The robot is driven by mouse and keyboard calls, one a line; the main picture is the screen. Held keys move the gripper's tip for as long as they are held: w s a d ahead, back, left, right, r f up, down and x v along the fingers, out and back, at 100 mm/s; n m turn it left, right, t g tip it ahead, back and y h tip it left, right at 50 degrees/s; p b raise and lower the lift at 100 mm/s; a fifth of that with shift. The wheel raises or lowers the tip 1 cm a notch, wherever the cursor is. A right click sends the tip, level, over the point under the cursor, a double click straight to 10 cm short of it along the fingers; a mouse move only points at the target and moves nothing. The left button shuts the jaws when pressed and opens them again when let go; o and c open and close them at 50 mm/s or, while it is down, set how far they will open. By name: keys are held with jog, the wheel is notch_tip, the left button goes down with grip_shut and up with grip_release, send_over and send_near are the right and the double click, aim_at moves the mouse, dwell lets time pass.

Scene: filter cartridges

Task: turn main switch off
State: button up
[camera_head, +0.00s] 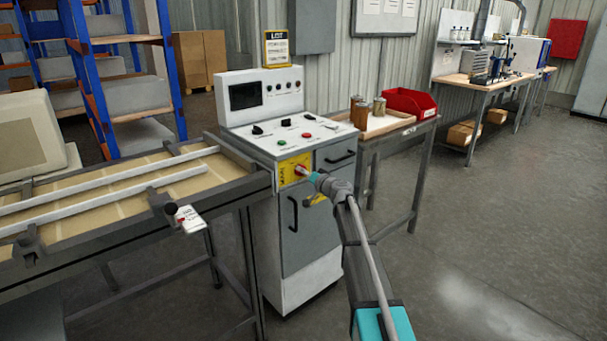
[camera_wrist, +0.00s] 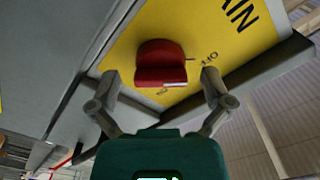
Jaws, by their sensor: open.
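The main switch is a red rotary knob (camera_wrist: 161,64) on a yellow plate (camera_wrist: 213,30) with dark lettering, part of which reads "AIN". In the head view the red knob (camera_head: 300,170) and yellow plate (camera_head: 286,172) are on the front of a grey-white control cabinet (camera_head: 312,260). My gripper (camera_wrist: 163,90) is open, with one finger on each side of the knob and a visible gap to each. In the head view my gripper (camera_head: 312,176) is right at the switch, partly covering the plate. Whether the fingertips touch the plate cannot be told.
A conveyor-like table (camera_head: 120,195) with rails adjoins the cabinet on the left. A small table (camera_head: 385,130) with brown cartridges (camera_head: 361,113) and a red bin (camera_head: 410,102) stands on the right. The cabinet top has buttons and knobs. The floor at right is clear.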

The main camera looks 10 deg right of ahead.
jog(key=v, duration=1.1)
jog(key=shift+s, duration=0.25)
jog(key=shift+d, duration=0.1)
jog(key=s+a+f+n+g+h, duration=0.1)
jog(key=s+a+f+n+g, duration=0.1)
jog(key=s+a+f+g, duration=0.55)
jog(key=s+a+f+n+g, duration=0.2)
jog(key=s+a+f, duration=0.25)
jog(key=s, duration=0.65)
jog(key=s+d+f+m+g+h, duration=0.1)
jog(key=s+d+f+g+h, duration=0.2)
jog(key=s, duration=0.6)
jog(key=s+d+f+g+h, duration=0.1)
jog(key=s+f+g+h, duration=0.3)
jog(key=s, duration=0.5)
notch_tip(320, 180, up, 26)
jog(key=h+p, duration=0.1)
jog(key=p, duration=2.4)
jog(key=shift+d+f+t, duration=0.2)
jog(key=shift+d+t, duration=0.1)
jog(key=shift+t, duration=0.15)
